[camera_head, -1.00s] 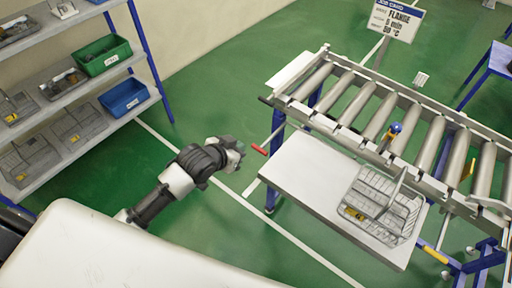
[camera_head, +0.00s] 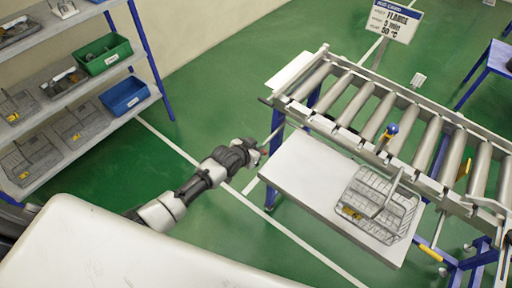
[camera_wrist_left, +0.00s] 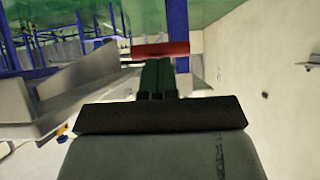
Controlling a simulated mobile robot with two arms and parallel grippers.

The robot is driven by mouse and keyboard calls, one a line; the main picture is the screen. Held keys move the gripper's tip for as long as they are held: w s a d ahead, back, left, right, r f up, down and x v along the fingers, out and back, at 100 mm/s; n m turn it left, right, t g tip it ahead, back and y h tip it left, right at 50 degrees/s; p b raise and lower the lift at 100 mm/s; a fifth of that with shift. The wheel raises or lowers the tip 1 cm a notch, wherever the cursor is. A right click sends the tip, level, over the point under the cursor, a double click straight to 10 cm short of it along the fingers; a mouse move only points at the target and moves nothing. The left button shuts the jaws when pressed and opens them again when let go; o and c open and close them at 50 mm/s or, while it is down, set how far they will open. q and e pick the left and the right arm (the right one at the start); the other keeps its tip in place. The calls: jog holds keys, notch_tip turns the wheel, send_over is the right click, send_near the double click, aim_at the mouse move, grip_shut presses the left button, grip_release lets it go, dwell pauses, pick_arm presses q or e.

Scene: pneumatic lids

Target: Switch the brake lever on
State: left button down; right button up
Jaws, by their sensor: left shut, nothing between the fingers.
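The brake lever appears in the left wrist view as a red handle (camera_wrist_left: 160,50), lying crosswise just beyond my fingertips. My right gripper is not in view.
The roller conveyor (camera_head: 365,98) runs from centre to right. A white side table (camera_head: 300,172) with a wire basket (camera_head: 377,205) stands in front of it. A shelf with a green bin (camera_head: 102,54) and a blue bin (camera_head: 124,96) is at left. Green floor lies between.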

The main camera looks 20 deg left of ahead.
pick_arm(q)
notch_tip(320, 180, down, 6)
jog(key=t+b, duration=0.1)
jog(key=b, duration=0.5)
jog(key=shift+h+b, duration=0.3)
jog(key=shift+b, duration=0.05)
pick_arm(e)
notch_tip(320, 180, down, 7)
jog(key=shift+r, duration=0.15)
pick_arm(q)
jog(key=shift+a, duration=0.1)
